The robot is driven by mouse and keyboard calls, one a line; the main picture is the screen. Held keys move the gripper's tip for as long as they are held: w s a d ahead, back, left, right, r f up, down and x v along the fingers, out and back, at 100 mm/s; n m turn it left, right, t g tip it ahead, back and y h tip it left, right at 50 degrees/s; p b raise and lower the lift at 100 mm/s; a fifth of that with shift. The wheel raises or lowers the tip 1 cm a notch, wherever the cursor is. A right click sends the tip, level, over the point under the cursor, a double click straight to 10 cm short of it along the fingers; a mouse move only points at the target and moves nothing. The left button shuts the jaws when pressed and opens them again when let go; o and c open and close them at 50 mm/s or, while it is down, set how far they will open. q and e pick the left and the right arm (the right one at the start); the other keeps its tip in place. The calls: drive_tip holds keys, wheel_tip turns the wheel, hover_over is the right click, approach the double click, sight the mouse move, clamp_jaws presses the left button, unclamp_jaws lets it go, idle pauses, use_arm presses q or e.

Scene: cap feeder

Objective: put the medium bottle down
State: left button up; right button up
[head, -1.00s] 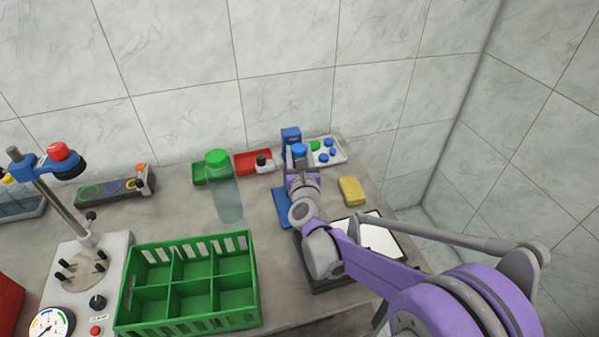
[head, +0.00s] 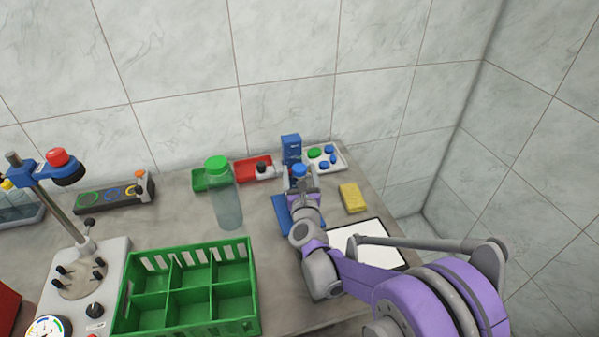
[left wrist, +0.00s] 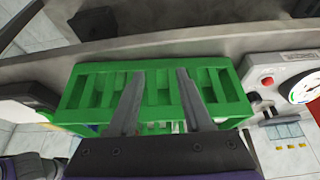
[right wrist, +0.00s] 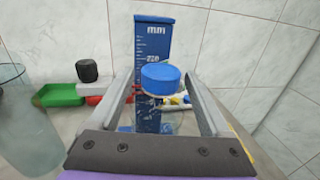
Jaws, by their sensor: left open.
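The medium bottle, clear with a blue cap (head: 300,170), stands upright between the fingers of my right gripper (head: 303,184). The right wrist view shows its blue cap (right wrist: 161,78) between the two fingers, which look closed on its clear body. Behind it rises a blue height gauge (head: 291,148) marked "mm" (right wrist: 155,32), on a blue base plate (head: 283,212). My gripper hides the bottle's foot, so I cannot tell whether it touches the plate. My left gripper (left wrist: 160,75) is open and empty above the green crate (left wrist: 222,112).
The crate (head: 256,295) has empty compartments. A tall green-capped bottle (head: 226,205) stands left of my right gripper. A black-capped bottle (head: 261,168) is by the red tray (head: 245,172). A cap tray (head: 340,165) and yellow sponge (head: 352,197) are right.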

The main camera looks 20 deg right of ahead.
drive_tip(key=shift+r, duration=0.25)
drive_tip(key=s+a+n+g+y, duration=0.1)
drive_tip(key=s+a+n+y, duration=0.2)
drive_tip(key=s+n, duration=0.45)
drive_tip(key=s+a+n+g+y, duration=0.1)
drive_tip(key=s+a+n+y, duration=0.15)
drive_tip(key=s+n, duration=0.5)
drive_tip(key=s+d+f+n+g+h, duration=0.1)
drive_tip(key=s+d+f+n+g, duration=0.1)
drive_tip(key=s+n, duration=0.5)
drive_tip(key=s+d+f+n+g, duration=0.2)
drive_tip(key=s+f+n+g, duration=0.3)
drive_tip(key=s+n, duration=0.3)
drive_tip(key=s+d+f+n+g+h, duration=0.1)
drive_tip(key=s+d+f+n+g, duration=0.1)
drive_tip(key=s+n, duration=0.5)
drive_tip(key=shift+s+f+n+g+h+b, duration=0.35)
drive_tip(key=shift+f+n+g+b, duration=0.1)
drive_tip(key=shift+f+g, duration=0.5)
